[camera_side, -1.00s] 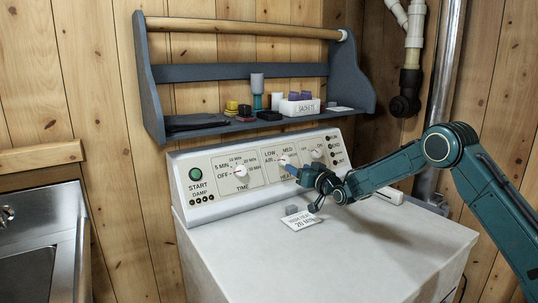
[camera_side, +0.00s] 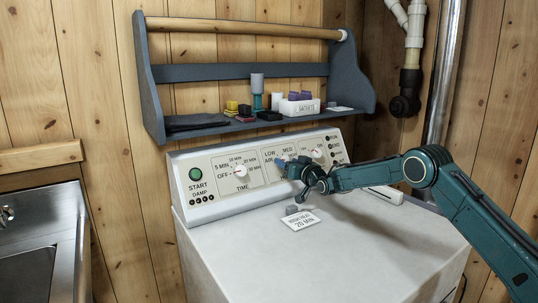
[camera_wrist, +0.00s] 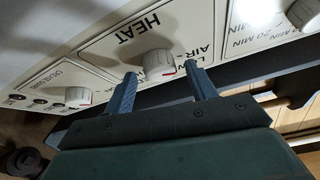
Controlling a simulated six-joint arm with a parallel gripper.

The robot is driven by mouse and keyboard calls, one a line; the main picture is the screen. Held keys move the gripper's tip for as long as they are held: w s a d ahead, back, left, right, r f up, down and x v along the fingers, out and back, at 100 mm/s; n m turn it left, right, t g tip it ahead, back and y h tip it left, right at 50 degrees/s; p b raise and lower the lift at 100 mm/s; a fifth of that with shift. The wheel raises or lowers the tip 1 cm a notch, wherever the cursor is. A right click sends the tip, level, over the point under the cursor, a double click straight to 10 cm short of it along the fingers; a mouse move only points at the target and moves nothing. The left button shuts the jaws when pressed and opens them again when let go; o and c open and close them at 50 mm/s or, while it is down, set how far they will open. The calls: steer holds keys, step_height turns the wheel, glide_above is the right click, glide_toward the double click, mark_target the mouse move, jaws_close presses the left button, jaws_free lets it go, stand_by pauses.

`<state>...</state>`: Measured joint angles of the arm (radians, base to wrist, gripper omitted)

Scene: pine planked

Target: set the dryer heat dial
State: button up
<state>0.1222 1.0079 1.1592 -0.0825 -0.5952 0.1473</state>
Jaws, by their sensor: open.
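The white heat dial (camera_wrist: 155,66) sits on the dryer panel under the HEAT label in the wrist view. A red mark shows on its right side, toward the LOW and AIR lettering. My gripper (camera_wrist: 160,69) is open, with one blue-grey finger on each side of the dial in the picture. I cannot tell whether either finger touches it. In the side view my gripper (camera_side: 283,163) is at the heat section of the panel and hides most of the dial. A card (camera_side: 300,220) on the dryer top reads HIGH HEAT, 20 MIN.
The time dial (camera_side: 240,170) and green start button (camera_side: 195,174) are left of the heat section. Another dial (camera_side: 317,153) is to its right. A small grey block (camera_side: 292,210) stands by the card. A shelf (camera_side: 210,130) with several items hangs above. The dryer's front top is clear.

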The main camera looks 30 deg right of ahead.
steer(key=shift+c, duration=0.4)
steer(key=c, duration=0.9)
steer(key=shift+a+m+h, duration=0.1)
steer(key=shift+m+h, duration=0.2)
steer(key=shift+m, duration=0.4)
steer(key=shift+w+a+r+m+g+h, duration=0.1)
steer(key=shift+m+g+h, duration=0.1)
steer(key=shift+m+h, duration=0.4)
steer(key=shift+a+m+g+h, duration=0.1)
steer(key=shift+m+g+h, duration=0.15)
steer(key=shift+m, duration=0.65)
steer(key=m+g+h, duration=0.1)
steer(key=m, duration=0.2)
steer(key=m+g+h, duration=0.1)
steer(key=m+h, duration=0.1)
steer(key=m, duration=0.1)
steer(key=shift+a+r, duration=0.15)
steer(key=m+g, duration=0.1)
steer(key=m, duration=0.1)
steer(key=m+h, duration=0.1)
steer(key=m, duration=0.1)
steer(key=shift+w+r+m+g, duration=0.1)
steer(key=shift+w+m+g, duration=0.05)
steer(key=shift+m+g, duration=0.2)
steer(key=shift+a+r+m+g, duration=0.15)
steer(key=shift+m+g, duration=0.95)
steer(key=shift+m, duration=0.75)
steer(key=shift+w, duration=0.1)
